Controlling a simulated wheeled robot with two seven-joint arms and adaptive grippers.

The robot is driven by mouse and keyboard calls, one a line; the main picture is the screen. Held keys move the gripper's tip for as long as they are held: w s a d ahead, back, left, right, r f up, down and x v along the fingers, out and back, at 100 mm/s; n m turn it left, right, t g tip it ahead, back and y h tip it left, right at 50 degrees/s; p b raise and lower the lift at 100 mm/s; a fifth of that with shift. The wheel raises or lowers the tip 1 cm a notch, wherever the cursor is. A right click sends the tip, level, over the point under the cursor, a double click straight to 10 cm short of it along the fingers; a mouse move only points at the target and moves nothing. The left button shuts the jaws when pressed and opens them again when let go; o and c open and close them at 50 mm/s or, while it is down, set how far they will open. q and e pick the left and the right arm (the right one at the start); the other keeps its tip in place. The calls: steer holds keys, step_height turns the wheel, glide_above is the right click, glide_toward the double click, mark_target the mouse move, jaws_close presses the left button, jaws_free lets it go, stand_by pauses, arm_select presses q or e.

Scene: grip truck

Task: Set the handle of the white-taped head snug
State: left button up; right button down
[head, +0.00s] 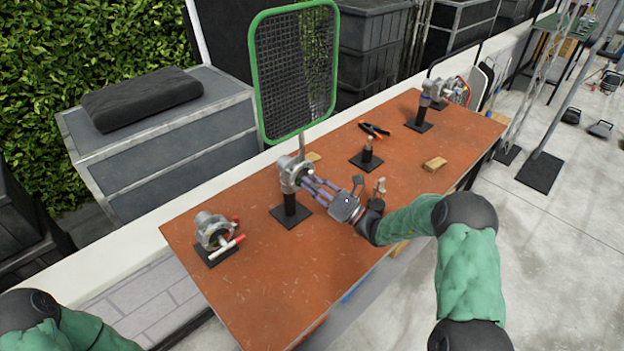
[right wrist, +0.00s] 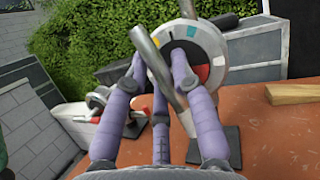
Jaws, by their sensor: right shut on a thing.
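The middle grip head (head: 290,171) stands on a black post and square base, with a green-framed mesh screen (head: 293,75) rising behind it. My right gripper (head: 308,183) is at this head, its purple fingers around the handle. In the right wrist view, the fingers (right wrist: 160,78) close on a slanting steel handle (right wrist: 155,65) before a round disc (right wrist: 208,55) with white, teal, red and black patches. A grip head with a red and white bar (head: 213,230) sits at the table's left end. My left gripper is out of view.
The rust-brown table (head: 270,290) also bears another grip head (head: 430,95) at the far right, a small stand (head: 367,157), pliers (head: 374,130) and a wooden block (head: 435,164). The table's front left is clear. Grey crates (head: 160,125) stand behind.

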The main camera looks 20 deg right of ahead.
steer(key=shift+m+t+h+p, duration=0.4)
steer(key=shift+m+t+p, duration=0.1)
steer(key=shift+m, duration=0.55)
steer(key=shift+m+t+h+p, duration=0.4)
steer(key=shift+m+p, duration=0.1)
steer(key=shift+m, duration=0.55)
steer(key=shift+f, duration=0.1)
steer(key=c, duration=0.9)
jaws_free()
steer(key=shift+c, duration=0.2)
steer(key=shift+d, duration=0.1)
steer(key=v, duration=1.1)
steer(key=shift+s, duration=0.4)
steer(key=shift+d+f, duration=0.15)
